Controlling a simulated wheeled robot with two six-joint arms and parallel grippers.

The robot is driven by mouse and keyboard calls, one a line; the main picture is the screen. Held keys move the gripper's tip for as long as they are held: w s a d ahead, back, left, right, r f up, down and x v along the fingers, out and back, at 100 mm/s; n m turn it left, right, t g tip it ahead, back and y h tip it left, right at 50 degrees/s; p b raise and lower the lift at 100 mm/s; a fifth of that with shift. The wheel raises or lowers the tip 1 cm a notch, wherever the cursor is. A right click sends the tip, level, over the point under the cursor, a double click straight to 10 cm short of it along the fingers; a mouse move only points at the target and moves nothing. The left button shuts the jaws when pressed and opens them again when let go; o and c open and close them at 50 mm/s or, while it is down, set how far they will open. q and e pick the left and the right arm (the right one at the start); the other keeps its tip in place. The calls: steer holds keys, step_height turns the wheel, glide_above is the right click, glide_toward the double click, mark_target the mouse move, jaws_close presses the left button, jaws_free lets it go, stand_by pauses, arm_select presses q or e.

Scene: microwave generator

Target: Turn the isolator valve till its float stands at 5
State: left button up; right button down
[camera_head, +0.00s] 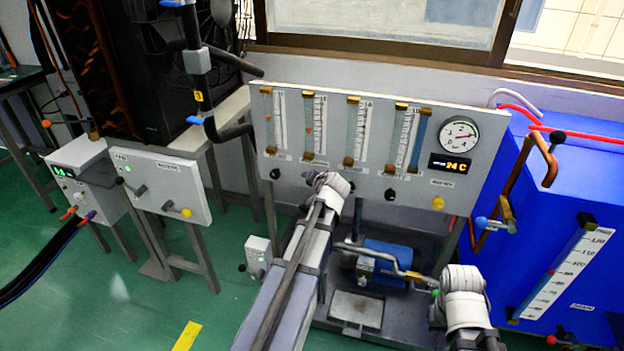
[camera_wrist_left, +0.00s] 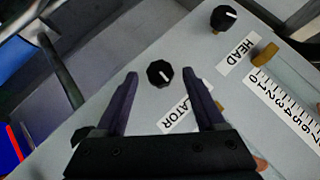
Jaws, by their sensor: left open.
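My left gripper (camera_wrist_left: 160,73) is open in the left wrist view, its fingertips on either side of a black knob (camera_wrist_left: 160,74) with a white pointer line. I cannot tell whether the tips reach around the knob or stop short. A partly covered label (camera_wrist_left: 180,117) ending in "LATOR" is beside this knob, so it looks like the isolator valve. In the head view my left arm reaches the grey panel (camera_head: 228,100), its wrist hiding the gripper and the panel behind. I cannot tell the isolator float's reading. My right arm shows low right; its fingers are not visible.
A second black knob (camera_wrist_left: 222,18) is near the "HEAD" label (camera_wrist_left: 239,53) and a numbered scale (camera_wrist_left: 285,105). The panel carries several float tubes, a round gauge (camera_head: 458,134) and a yellow knob (camera_head: 438,203). A blue tank (camera_head: 575,190) stands right.

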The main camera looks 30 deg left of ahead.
arm_select(q)
steer(key=p+v, duration=0.2)
steer(key=v, duration=0.3)
steer(key=shift+s+r, duration=0.1)
steer(key=shift+d, duration=0.1)
steer(key=s+d+f+m+g+h, duration=0.1)
steer(key=s+d+f+g+h, duration=0.15)
steer(key=s+d, duration=0.65)
steer(key=s+d+f+m+g+h, duration=0.15)
steer(key=s+d+f+g, duration=0.35)
steer(key=d, duration=0.7)
steer(key=s+d+f+m+g+h, duration=0.1)
steer(key=s+d+f+h, duration=0.15)
steer(key=s+d, duration=0.7)
step_height(320, 180, up, 28)
steer(key=d+p, duration=0.2)
steer(key=p, duration=2.5)
steer(key=shift+w+p, duration=0.2)
steer(key=shift+p, duration=0.2)
